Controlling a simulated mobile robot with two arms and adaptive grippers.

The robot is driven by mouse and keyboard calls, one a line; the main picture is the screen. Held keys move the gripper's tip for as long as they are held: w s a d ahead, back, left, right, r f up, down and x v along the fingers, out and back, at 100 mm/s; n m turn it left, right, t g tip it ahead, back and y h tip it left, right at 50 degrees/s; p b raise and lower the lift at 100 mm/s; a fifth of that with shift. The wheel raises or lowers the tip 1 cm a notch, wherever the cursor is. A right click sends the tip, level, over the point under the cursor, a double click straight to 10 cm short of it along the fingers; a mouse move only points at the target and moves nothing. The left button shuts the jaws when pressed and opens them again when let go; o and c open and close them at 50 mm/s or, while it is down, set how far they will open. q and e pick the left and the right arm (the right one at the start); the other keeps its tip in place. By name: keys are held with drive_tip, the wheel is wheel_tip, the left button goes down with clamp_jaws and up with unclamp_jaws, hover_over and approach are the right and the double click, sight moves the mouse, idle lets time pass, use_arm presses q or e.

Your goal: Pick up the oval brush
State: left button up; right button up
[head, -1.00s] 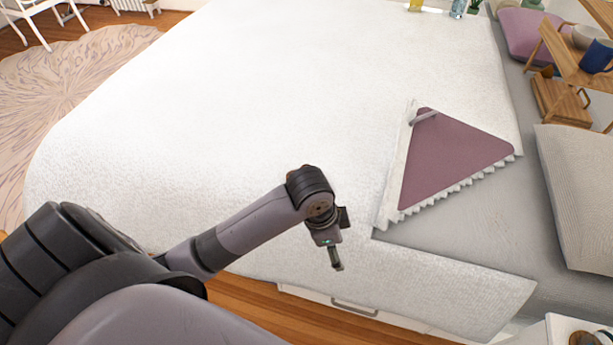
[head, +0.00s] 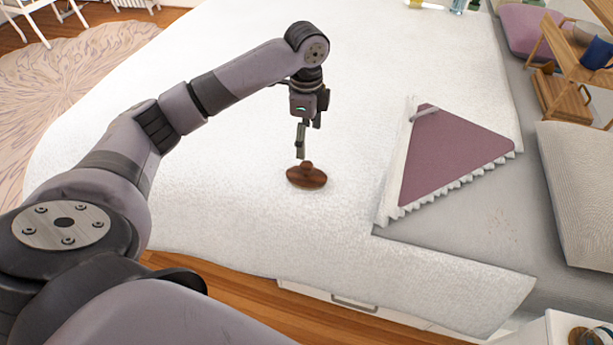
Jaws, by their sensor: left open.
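The oval brush (head: 306,178) is a small dark-brown wooden piece with a knob on top. It lies on the white bedspread (head: 250,215), near the middle of the head view. My left gripper (head: 306,146) points down just above the brush, its fingers apart and empty. The fingertips appear close to the knob; whether they touch it I cannot tell. My right gripper is not in view.
Pillows (head: 580,190) and a wooden tray table with a blue mug (head: 597,54) stand at the right. The bedspread around the brush is clear.

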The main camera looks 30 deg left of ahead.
sight(306, 174)
use_arm(q)
wheel_tip(306, 174, down, 14)
drive_tip(key=shift+s, duration=0.1)
idle(0.5)
drive_tip(key=shift+c, duration=0.4)
drive_tip(key=c, duration=1.2)
drive_tip(key=shift+c, duration=0.2)
drive_tip(key=shift+r, duration=0.2)
wheel_tip(306, 174, up, 20)
drive_tip(key=shift+p, duration=0.4)
drive_tip(key=shift+f, duration=0.15)
